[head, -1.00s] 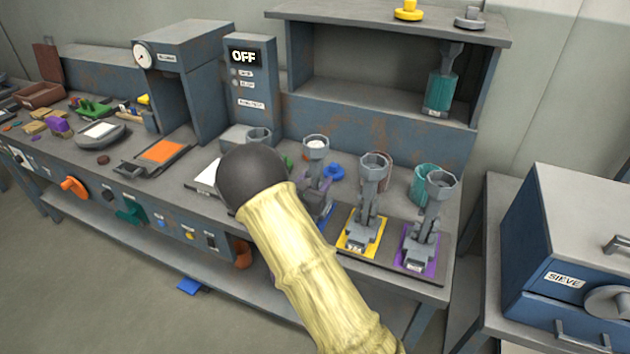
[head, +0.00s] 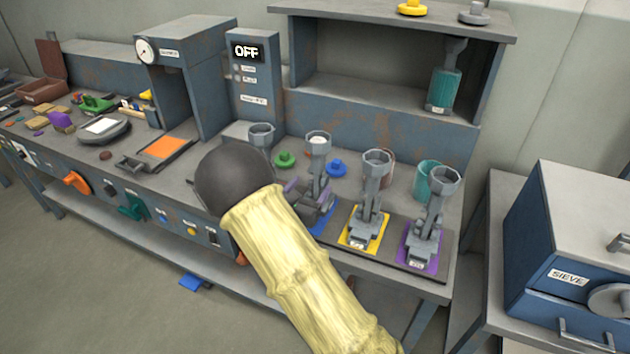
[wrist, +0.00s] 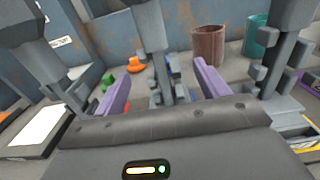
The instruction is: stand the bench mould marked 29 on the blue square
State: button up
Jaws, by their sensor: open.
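A grey mould (head: 318,148) with a cup top stands upright at the blue square (head: 322,226); its base is hidden behind my gripper. My gripper (head: 312,192) is open, its purple fingers low around this mould's stem. In the wrist view the stem (wrist: 152,35) rises between the spread fingers (wrist: 160,85); I cannot tell if they touch it. Similar moulds stand on the yellow square (head: 376,165) and the purple square (head: 440,185). Another mould (head: 262,136) is left, mostly hidden by my arm. The labels are too small to read, so I cannot tell which is 29.
Moulds stand close on both sides of my gripper. Behind are a green knob (head: 285,159), a blue knob (head: 336,168), a brown cup (wrist: 208,45) and a teal cup (head: 423,178). A shelf (head: 350,95) holding a teal piece (head: 443,92) overhangs the back.

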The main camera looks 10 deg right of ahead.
jog(key=v, duration=0.6)
jog(key=shift+s, duration=0.1)
dwell(0.3)
jog(key=s+d+f+m+g, duration=0.2)
jog(key=s+d+m+g, duration=1.1)
jog(key=s+m, duration=0.15)
jog(key=s+a+r+m+y, duration=0.1)
jog(key=s+a+m+y, duration=0.2)
jog(key=m+y, duration=0.2)
jog(key=s+a+r+m+t+y, duration=0.1)
jog(key=s+a+r+m+y, duration=0.1)
jog(key=m, duration=0.7)
jog(key=s+a+y, duration=0.1)
jog(key=a+y, duration=0.1)
jog(key=y, duration=0.1)
jog(key=shift+s+y, duration=0.25)
jog(key=shift+y, duration=0.05)
